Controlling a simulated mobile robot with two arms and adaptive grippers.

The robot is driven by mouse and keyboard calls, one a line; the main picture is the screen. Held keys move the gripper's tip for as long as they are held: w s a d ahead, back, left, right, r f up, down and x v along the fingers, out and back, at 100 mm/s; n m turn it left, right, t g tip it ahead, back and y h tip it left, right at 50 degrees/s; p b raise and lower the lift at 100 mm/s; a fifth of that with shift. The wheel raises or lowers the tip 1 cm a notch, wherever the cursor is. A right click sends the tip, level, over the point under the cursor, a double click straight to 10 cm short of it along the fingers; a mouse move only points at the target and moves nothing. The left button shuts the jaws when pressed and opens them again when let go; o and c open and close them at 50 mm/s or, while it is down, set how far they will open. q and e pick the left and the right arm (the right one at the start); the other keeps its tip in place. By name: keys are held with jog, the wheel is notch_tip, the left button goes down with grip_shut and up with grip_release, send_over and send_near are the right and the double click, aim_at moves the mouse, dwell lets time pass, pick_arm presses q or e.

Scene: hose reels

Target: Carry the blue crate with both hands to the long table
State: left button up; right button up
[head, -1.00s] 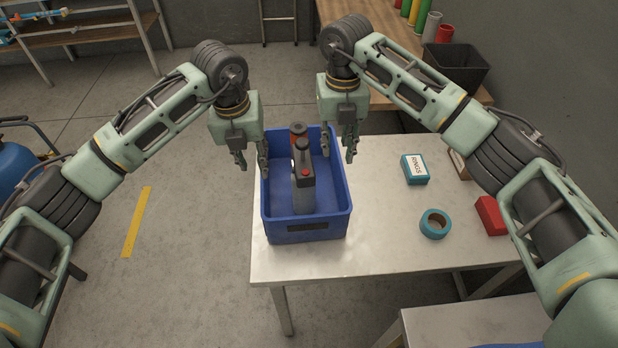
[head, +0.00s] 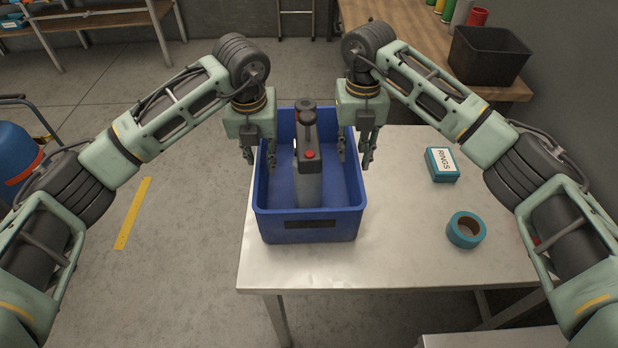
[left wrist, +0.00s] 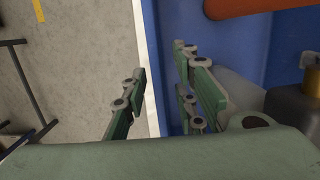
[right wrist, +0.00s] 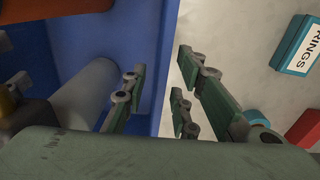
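The blue crate (head: 310,227) sits on a pale-topped table (head: 400,262), near its left end. In it stands a grey bottle-like object with a red button (head: 308,170), with another item partly hidden behind it. My left gripper (head: 258,158) is open at the crate's left wall; in the left wrist view the wall (left wrist: 158,60) shows between its fingers. My right gripper (head: 355,158) is open at the right wall; in the right wrist view that wall (right wrist: 163,70) shows between its fingers. I cannot tell whether the fingers touch the walls.
A teal box labelled RINGS (head: 442,165) and a teal tape roll (head: 466,230) lie right of the crate. A wooden-topped table (head: 420,50) at the back right holds a black bin (head: 488,55).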

aim_at(264, 173)
pick_arm(q)
jog(key=shift+s+r, duration=0.15)
pick_arm(e)
jog(key=shift+s+r, duration=0.1)
